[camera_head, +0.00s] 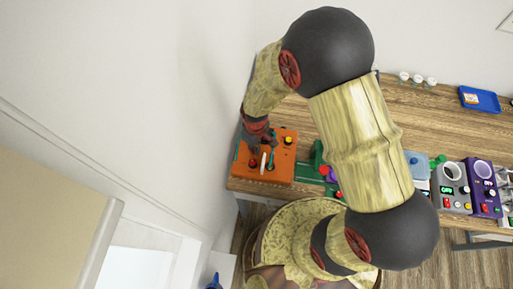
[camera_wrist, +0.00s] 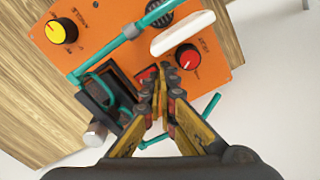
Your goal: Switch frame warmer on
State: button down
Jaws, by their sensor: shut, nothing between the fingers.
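An orange box (camera_head: 281,172) with knobs stands at the left end of the wooden table; its lettering is too small to read, so I cannot confirm it is the frame warmer. In the wrist view, its top (camera_wrist: 225,75) carries a yellow knob (camera_wrist: 61,31), a red knob (camera_wrist: 188,57), a white bar (camera_wrist: 182,33), teal rods (camera_wrist: 128,32) and a dark slot. A red rocker switch (camera_wrist: 146,74) shows just left of my fingertips, partly hidden by them. My gripper (camera_wrist: 165,72) is shut and empty, close over the box; I cannot tell whether it touches the switch.
A wall stands close to the left of the box. A green device (camera_head: 311,172) is to its right, partly behind my arm. Grey (camera_head: 451,188) and purple (camera_head: 484,203) devices stand farther right. A blue tray (camera_head: 480,100) and small white cups (camera_head: 417,79) are at the back.

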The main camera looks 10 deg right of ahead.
jog(key=shift+f+b, duration=0.85)
jog(key=shift+f, duration=0.25)
dwell(0.6)
jog(key=shift+r, duration=0.1)
notch_tip(320, 180, up, 7)
jog(key=p, duration=0.4)
jog(key=shift+p, duration=0.4)
dwell(0.6)
jog(key=s+d+r+m+t+b, duration=0.2)
jog(key=s+d+r+m+b, duration=0.2)
jog(key=s+d+r+b, duration=0.2)
jog(key=s+d+r+m+t+b, duration=0.3)
jog(key=s+d+r+b, duration=0.3)
jog(key=r+b, duration=0.5)
jog(key=m+b, duration=0.1)
jog(key=b, duration=0.2)
jog(key=shift+t, duration=0.3)
